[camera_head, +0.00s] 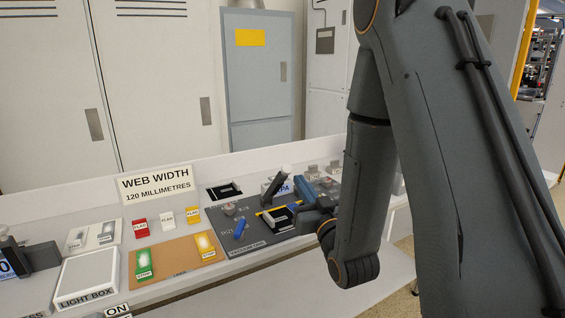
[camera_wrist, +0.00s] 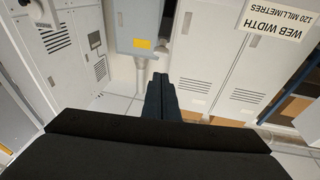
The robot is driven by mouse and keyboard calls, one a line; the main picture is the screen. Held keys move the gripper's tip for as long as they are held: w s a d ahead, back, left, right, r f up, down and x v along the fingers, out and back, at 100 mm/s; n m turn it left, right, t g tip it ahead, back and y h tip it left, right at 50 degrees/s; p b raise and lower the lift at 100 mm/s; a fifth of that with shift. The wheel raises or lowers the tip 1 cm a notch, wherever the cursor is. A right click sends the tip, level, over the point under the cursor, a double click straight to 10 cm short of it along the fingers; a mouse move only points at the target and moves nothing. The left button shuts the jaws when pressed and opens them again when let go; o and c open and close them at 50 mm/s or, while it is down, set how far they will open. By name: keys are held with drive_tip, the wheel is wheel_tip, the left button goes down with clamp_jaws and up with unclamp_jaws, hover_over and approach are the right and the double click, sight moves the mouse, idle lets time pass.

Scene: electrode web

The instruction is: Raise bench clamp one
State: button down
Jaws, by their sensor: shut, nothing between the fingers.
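My gripper (camera_wrist: 160,80) shows in the wrist view as two dark fingers pressed together, with nothing between them. Beyond the fingers are cabinets, seen upside down, and no bench part lies at the tips. In the head view my arm comes down on the right and hides part of the bench. Dark parts beside my arm are hard to separate.
The bench carries a light box (camera_head: 86,278), a green STOP card (camera_head: 144,264), a yellow STOP card (camera_head: 205,246) and several small tags. A WEB WIDTH sign (camera_head: 157,184) stands at the back. A grey cabinet (camera_head: 257,85) stands behind the bench.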

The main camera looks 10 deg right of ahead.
sight(281, 172)
drive_tip(key=p+x, duration=0.1)
drive_tip(key=x, duration=0.3)
drive_tip(key=p+x, duration=0.2)
drive_tip(key=x, duration=0.2)
drive_tip(key=a+p+x, duration=0.1)
drive_tip(key=x, duration=0.3)
drive_tip(key=shift+w+r+p, duration=0.1)
drive_tip(key=shift+p, duration=0.2)
drive_tip(key=shift+x, duration=0.8)
